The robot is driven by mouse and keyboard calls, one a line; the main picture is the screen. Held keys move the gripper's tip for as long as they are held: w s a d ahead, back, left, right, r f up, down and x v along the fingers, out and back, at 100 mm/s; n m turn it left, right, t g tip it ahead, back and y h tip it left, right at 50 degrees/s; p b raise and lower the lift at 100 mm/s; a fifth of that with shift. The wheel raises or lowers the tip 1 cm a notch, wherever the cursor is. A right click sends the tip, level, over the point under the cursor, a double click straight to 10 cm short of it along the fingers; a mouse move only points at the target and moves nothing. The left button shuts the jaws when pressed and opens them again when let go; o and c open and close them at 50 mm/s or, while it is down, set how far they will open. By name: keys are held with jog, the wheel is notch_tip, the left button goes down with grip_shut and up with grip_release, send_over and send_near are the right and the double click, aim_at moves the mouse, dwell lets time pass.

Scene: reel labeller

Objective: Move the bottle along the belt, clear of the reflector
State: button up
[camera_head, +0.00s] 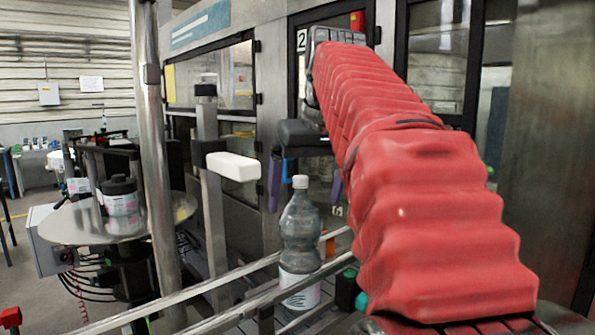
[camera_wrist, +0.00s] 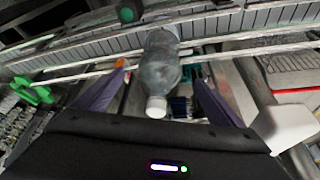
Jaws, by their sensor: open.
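A clear plastic bottle (camera_head: 299,232) with a white cap and a pale label stands upright by the conveyor rails (camera_head: 225,293). It also shows in the wrist view (camera_wrist: 160,65), its cap towards me. My gripper (camera_head: 306,200) is open, its two purple fingers spread to either side of the upper bottle. The wrist view shows a gap between each finger and the bottle, with my gripper (camera_wrist: 158,77) empty. A small orange part (camera_head: 330,243) sits just right of the bottle. I cannot tell which part is the reflector.
A white block (camera_head: 233,166) on a post stands left of my gripper. A metal pole (camera_head: 153,150) and a round turntable (camera_head: 90,224) carrying a dark-capped container (camera_head: 121,204) are further left. A green part (camera_wrist: 35,92) is by the rails in the wrist view.

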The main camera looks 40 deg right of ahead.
jog(key=shift+v, duration=2.75)
jog(key=shift+s+f, duration=0.1)
